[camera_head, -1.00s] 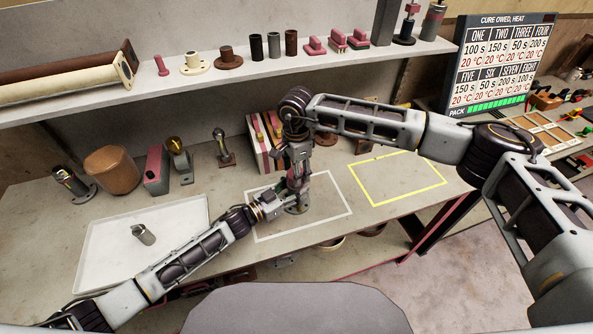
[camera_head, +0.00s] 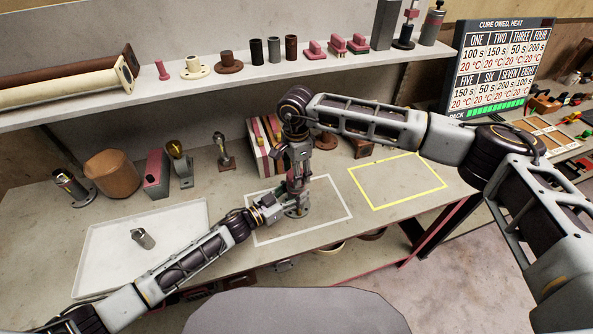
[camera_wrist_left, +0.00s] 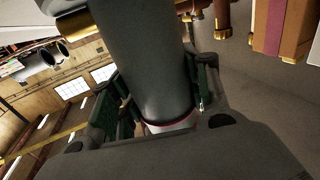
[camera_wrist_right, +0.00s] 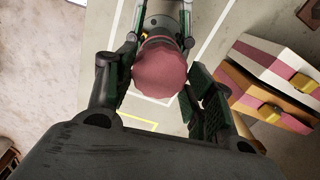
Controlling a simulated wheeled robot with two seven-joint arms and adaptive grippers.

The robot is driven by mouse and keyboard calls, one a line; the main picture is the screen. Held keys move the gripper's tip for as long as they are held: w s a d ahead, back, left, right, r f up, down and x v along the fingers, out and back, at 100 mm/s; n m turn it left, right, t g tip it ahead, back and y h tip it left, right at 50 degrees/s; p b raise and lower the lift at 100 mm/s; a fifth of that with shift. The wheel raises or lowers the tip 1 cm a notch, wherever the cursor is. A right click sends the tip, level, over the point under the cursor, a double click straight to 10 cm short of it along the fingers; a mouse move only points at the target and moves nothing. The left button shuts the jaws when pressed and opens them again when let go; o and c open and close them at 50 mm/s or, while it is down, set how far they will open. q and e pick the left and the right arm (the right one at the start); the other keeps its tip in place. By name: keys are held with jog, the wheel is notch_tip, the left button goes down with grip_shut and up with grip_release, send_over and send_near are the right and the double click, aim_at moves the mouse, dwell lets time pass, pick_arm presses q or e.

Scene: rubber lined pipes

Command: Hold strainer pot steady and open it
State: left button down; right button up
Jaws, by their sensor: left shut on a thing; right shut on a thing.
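The strainer pot (camera_wrist_left: 150,70) is a grey cylinder standing in the white outlined rectangle on the bench; in the head view it is mostly hidden by my arms, with its round base flange (camera_head: 298,210) showing. My left gripper (camera_head: 276,208) is shut on its body from the left, low down. In the left wrist view the green-padded fingers lie on both sides of the cylinder. My right gripper (camera_head: 297,178) points down from above. In the right wrist view its fingers are around the dark pink faceted cap (camera_wrist_right: 160,70) on top of the pot.
A white tray (camera_head: 95,255) with a small metal cylinder (camera_head: 143,238) lies at the left. Striped boxes (camera_head: 258,150) stand behind the pot. A yellow outlined rectangle (camera_head: 400,182) at the right is bare. Fittings line the shelf above, beside a lit board (camera_head: 500,70).

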jog(key=shift+r, duration=0.1)
jog(key=shift+r, duration=1.95)
pick_arm(q)
jog(key=c, duration=0.6)
grip_release()
jog(key=shift+v, duration=6)
